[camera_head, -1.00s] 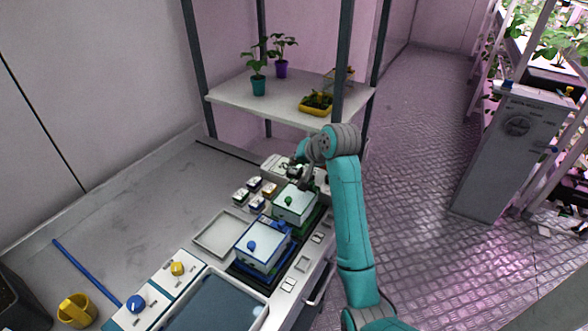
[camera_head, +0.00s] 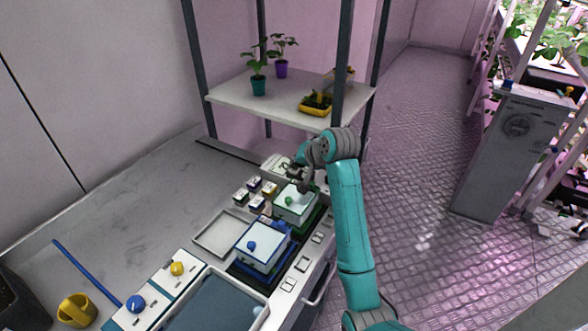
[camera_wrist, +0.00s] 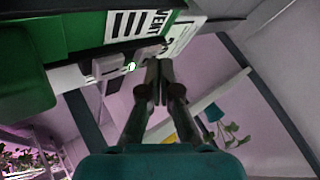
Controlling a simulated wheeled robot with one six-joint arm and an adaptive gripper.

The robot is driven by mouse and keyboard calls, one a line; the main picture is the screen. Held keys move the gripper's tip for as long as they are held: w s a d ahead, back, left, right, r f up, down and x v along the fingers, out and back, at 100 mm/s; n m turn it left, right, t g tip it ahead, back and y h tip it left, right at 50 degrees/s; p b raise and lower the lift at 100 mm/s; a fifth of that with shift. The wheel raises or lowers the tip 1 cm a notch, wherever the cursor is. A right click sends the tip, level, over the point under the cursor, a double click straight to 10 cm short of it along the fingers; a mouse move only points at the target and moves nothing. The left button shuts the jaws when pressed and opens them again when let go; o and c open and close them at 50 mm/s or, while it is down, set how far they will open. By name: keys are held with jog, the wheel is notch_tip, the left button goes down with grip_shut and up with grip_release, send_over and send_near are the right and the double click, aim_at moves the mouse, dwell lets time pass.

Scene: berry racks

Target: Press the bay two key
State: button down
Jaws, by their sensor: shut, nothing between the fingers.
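My gripper (camera_wrist: 156,82) is shut and empty in the wrist view. Its fingertips are close to a green housing (camera_wrist: 75,25) with a striped label and a partly visible sign reading "VENT". A small pale key-like block (camera_wrist: 106,66) with a lit green spot beside it is left of the fingertips. I cannot tell whether they touch anything. In the head view, my gripper (camera_head: 304,184) is beside the white box with the green knob (camera_head: 296,207). Small pale keys (camera_head: 302,264) line the bench's front edge. No readable mark shows which key belongs to bay two.
A white box with a blue knob (camera_head: 263,248) stands nearer on the bench. An empty tray (camera_head: 205,250) and several small blocks (camera_head: 241,197) are to its left. A plant shelf (camera_head: 235,95) on dark posts stands behind.

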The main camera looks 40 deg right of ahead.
aim_at(296, 170)
jog(key=shift+f, duration=0.15)
jog(key=shift+r, duration=0.65)
jog(key=shift+r, duration=3)
